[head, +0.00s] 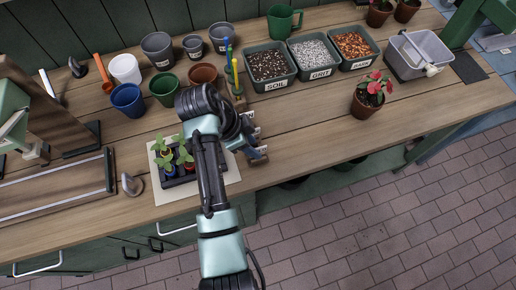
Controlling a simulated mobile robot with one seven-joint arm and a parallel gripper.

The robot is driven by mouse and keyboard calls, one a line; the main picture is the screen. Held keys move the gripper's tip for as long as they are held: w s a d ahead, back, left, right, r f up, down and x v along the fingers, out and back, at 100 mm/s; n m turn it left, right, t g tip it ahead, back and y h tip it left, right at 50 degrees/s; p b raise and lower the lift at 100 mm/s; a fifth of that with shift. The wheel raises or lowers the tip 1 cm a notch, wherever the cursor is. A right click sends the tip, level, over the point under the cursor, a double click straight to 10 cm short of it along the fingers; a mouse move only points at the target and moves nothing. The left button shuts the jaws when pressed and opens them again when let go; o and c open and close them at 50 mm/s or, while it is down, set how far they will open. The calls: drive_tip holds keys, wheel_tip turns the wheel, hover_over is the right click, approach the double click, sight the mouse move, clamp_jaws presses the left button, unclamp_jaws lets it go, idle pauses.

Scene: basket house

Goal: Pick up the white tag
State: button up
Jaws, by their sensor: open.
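My gripper (232,122) is the black end of my arm, low over the bench between the seedling tray (162,185) and the row of pots. It is open, but its fingertips are largely hidden behind my wrist. Small pale pieces (256,131) show just right of it, beside a narrow wooden strip (263,181). I cannot tell whether one is the white tag. Blue, green and yellow upright sticks (232,68) stand at the strip's far end. My arm hides part of the strip and the tray.
Pots, including a white one (125,69) and a blue one (128,99), stand at the back left. Labelled soil (278,87), grit and bark bins stand behind. A red-flowered pot (366,105) and grey tub (412,66) are right. The bench's front middle right is clear.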

sight(258, 149)
drive_tip(key=shift+w+x, duration=0.2)
drive_tip(key=shift+x, duration=1.85)
drive_tip(key=shift+r, duration=0.1)
clamp_jaws()
